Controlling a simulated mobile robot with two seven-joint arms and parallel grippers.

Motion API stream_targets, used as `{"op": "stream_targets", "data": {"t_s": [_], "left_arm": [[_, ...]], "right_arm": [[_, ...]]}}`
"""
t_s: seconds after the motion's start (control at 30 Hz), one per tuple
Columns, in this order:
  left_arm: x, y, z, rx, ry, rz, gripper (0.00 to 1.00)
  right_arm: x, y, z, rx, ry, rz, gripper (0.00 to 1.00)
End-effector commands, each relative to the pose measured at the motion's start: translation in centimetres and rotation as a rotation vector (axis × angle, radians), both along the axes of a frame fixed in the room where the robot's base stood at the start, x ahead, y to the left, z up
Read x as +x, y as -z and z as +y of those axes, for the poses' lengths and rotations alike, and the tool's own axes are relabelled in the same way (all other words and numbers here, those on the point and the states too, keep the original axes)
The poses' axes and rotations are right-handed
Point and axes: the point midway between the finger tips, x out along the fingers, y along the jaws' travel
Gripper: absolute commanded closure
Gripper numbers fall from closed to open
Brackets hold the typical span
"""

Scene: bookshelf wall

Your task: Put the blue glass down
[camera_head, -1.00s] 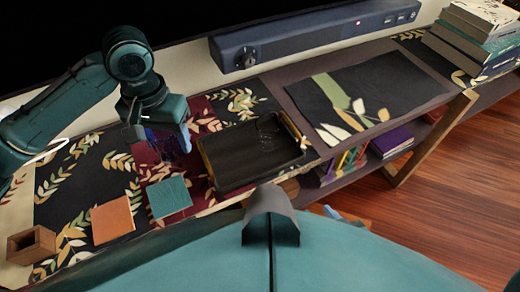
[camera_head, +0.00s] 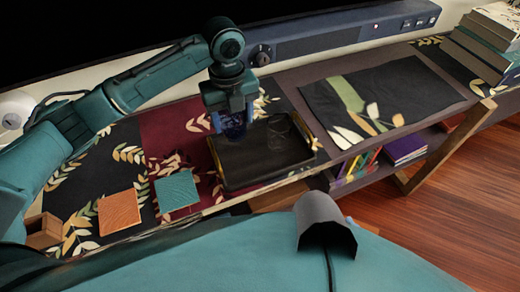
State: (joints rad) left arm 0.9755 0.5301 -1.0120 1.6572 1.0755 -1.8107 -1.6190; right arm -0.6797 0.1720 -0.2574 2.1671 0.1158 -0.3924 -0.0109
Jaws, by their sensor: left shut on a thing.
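My left gripper (camera_head: 232,112) comes down from above and is shut on the blue glass (camera_head: 235,127), which is dark blue and see-through. The glass hangs upright over the back left part of a black tray (camera_head: 242,181) with a wooden edge. I cannot tell whether the glass touches the tray floor. A clear glass (camera_head: 279,128) stands in the tray to its right. My right gripper is not in view.
A teal coaster (camera_head: 176,191) and an orange wooden coaster (camera_head: 119,211) lie left of the tray. A wooden box (camera_head: 44,231) is at far left. A blue soundbar (camera_head: 340,31) runs behind. A black mat (camera_head: 385,92) lies clear at right. Stacked books (camera_head: 485,45) stand far right.

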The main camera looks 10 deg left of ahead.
Motion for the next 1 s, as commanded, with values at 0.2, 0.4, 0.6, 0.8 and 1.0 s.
{"op": "stream_targets", "data": {"t_s": [0.2,0.4,0.6,0.8,1.0], "left_arm": [[0.9,0.5,-0.6,0.006,0.326,-0.003,0.69],[1.1,1.5,-0.8,0.006,0.421,-0.002,0.69],[1.1,4.8,-0.7,0.007,0.423,0.0,0.69],[1.1,6.8,-0.7,0.007,0.421,-0.002,0.69],[1.1,10.1,-0.7,0.008,0.421,0.0,0.69]], "right_arm": [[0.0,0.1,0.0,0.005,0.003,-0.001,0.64],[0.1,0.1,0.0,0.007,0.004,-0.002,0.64],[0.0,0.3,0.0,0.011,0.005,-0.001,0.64],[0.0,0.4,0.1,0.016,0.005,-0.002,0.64],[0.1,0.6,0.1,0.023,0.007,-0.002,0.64]]}}
